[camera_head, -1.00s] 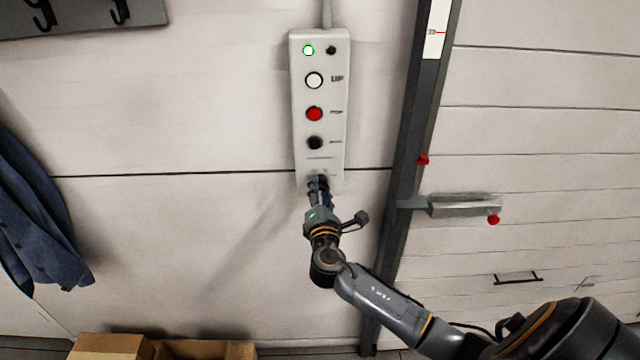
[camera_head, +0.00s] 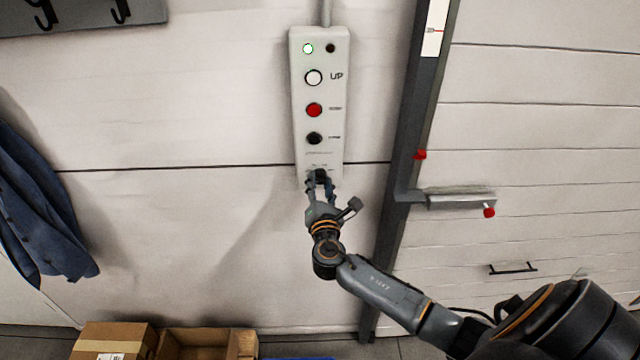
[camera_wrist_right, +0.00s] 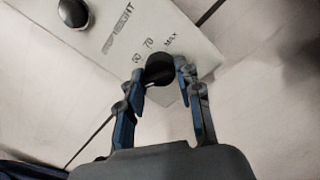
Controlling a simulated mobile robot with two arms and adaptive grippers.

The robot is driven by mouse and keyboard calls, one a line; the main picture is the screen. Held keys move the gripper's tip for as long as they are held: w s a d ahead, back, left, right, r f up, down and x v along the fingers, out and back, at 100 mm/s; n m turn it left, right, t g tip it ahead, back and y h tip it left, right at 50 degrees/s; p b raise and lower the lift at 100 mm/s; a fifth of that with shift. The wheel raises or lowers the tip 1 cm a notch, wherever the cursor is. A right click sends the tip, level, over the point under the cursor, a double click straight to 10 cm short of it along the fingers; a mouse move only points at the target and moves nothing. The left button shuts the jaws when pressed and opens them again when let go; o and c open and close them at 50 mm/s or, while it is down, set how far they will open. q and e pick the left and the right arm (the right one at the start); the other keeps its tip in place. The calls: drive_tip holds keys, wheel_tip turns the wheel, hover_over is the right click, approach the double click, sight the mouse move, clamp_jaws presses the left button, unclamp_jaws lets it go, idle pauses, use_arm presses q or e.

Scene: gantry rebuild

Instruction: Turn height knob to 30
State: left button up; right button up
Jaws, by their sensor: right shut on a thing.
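The grey control box (camera_head: 330,155) hangs on the wall, with the black height knob (camera_head: 320,176) at its lower end. My right gripper (camera_head: 320,182) comes up from below, its two fingers on either side of the knob and shut on it. In the right wrist view the round black knob (camera_wrist_right: 160,68) sits between the fingertips (camera_wrist_right: 161,78). Printed marks next to it seem to read 60 or 80, 70 and MAX. The knob's pointer cannot be made out, and the fingers cover part of the dial. My left gripper is out of view.
Above the knob are a black button (camera_head: 314,138), a red button (camera_head: 314,109), a white UP button (camera_head: 313,77) and a lit green lamp (camera_head: 308,48). A dark post (camera_head: 402,150) with a white scale (camera_head: 435,28) stands right. Cardboard boxes (camera_head: 115,338) lie below left.

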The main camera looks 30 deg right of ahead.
drive_tip(key=shift+f, duration=0.2)
drive_tip(key=o, duration=1.1)
drive_tip(key=shift+o, duration=0.2)
drive_tip(key=shift+r, duration=0.1)
drive_tip(key=shift+s, duration=0.1)
drive_tip(key=v, duration=1.1)
drive_tip(key=shift+s+a, duration=0.2)
drive_tip(key=shift+s, duration=0.15)
